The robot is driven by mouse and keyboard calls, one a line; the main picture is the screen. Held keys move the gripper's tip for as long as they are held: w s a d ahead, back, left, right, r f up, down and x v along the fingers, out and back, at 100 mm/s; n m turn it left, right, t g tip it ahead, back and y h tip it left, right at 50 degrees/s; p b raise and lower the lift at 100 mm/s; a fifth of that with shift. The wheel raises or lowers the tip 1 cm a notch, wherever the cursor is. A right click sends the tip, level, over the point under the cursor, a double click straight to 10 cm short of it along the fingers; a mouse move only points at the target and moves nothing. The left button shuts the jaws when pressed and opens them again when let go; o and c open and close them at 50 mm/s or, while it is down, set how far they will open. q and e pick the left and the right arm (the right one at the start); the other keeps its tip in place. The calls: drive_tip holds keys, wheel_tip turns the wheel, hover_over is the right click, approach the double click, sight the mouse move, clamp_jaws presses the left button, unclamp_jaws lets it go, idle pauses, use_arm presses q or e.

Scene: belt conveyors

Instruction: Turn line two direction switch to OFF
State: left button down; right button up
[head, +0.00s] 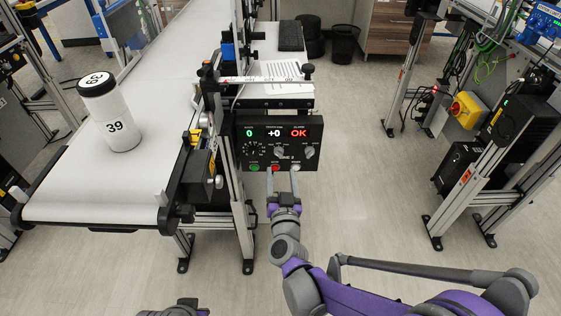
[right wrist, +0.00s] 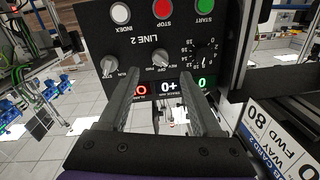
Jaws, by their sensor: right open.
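The black LINE 2 control panel (head: 261,138) hangs below the conveyor end in the head view. It is upside down in the right wrist view (right wrist: 232,20). The direction switch, a grey knob marked REV, OFF and FWD, is in the panel's middle row (head: 279,151) and shows in the right wrist view (right wrist: 162,58). Its pointer position is too small to tell.
A speed dial (head: 253,149) and another knob (head: 309,152) flank the switch. Green, red and white buttons line the panel's bottom edge, close to the fingertips. A white canister marked 39 (head: 117,134) stands on the belt (head: 70,192). Floor right of the panel is clear.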

sight(279, 156)
drive_tip(key=w, duration=0.3)
drive_tip(key=w+b, duration=0.1)
drive_tip(key=w, duration=0.3)
drive_tip(key=shift+a, duration=0.2)
drive_tip(key=shift+s, duration=0.1)
clamp_jaws()
